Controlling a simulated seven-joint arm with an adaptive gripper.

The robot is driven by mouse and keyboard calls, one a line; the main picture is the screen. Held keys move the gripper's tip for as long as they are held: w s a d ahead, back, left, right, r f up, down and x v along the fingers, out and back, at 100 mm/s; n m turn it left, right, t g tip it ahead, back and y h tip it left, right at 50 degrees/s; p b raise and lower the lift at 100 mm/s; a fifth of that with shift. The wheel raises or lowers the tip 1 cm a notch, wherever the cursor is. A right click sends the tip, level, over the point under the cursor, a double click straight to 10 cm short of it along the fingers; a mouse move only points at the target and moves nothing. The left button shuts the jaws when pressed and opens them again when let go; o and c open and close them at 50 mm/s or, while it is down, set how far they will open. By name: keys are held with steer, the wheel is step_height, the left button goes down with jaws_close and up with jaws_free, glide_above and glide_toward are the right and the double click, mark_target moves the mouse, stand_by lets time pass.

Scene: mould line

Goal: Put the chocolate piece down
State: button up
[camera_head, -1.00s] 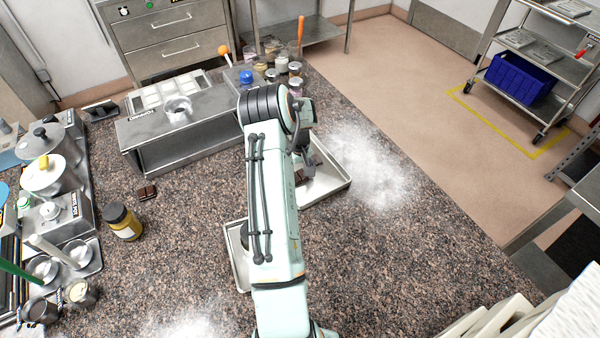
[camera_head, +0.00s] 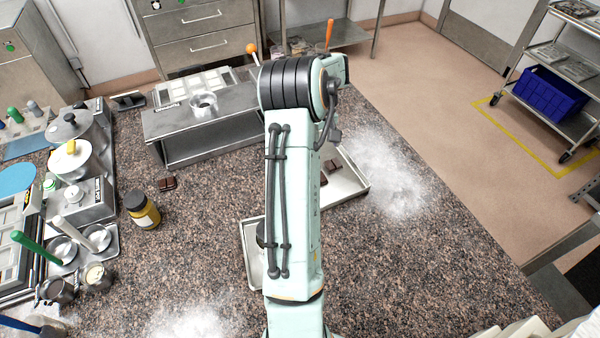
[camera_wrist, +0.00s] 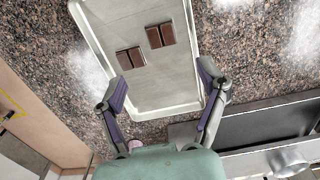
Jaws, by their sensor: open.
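Two dark brown chocolate pieces (camera_wrist: 130,58) (camera_wrist: 160,36) lie side by side, slightly apart, in a pale metal tray (camera_wrist: 110,14) in the wrist view. My gripper (camera_wrist: 168,86) is open and empty, its purple-padded fingers spread above the near end of the tray, clear of both pieces. In the head view the tray (camera_head: 352,186) shows to the right of my arm, with a bit of chocolate (camera_head: 332,166) in it. My arm hides the gripper there. Another chocolate piece (camera_head: 167,183) lies on the counter at the left.
A second tray (camera_head: 251,262) is partly hidden behind my arm. A steel stand (camera_head: 200,125) with a moulded tray is at the back. A yellow-labelled jar (camera_head: 142,210) and pots (camera_head: 72,160) are at the left. White powder (camera_head: 390,175) lies right of the tray.

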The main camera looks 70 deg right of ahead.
steer(key=w+a+r+n, duration=0.2)
steer(key=w+a+r, duration=0.5)
steer(key=w+a, duration=0.3)
steer(key=w+a+r+n+t+y, duration=0.1)
steer(key=w+a+r, duration=0.15)
steer(key=a, duration=0.55)
steer(key=w+a+r+n, duration=0.2)
steer(key=a+r, duration=0.1)
steer(key=a, duration=0.6)
steer(key=s+a+n, duration=0.2)
steer(key=s+a, duration=0.4)
steer(key=a, duration=0.3)
steer(key=s+a+n+g, duration=0.1)
steer(key=s+a+n, duration=0.2)
steer(key=s+a, duration=0.3)
steer(key=a, duration=0.4)
steer(key=shift+s+f, duration=0.2)
steer(key=shift+f, duration=0.1)
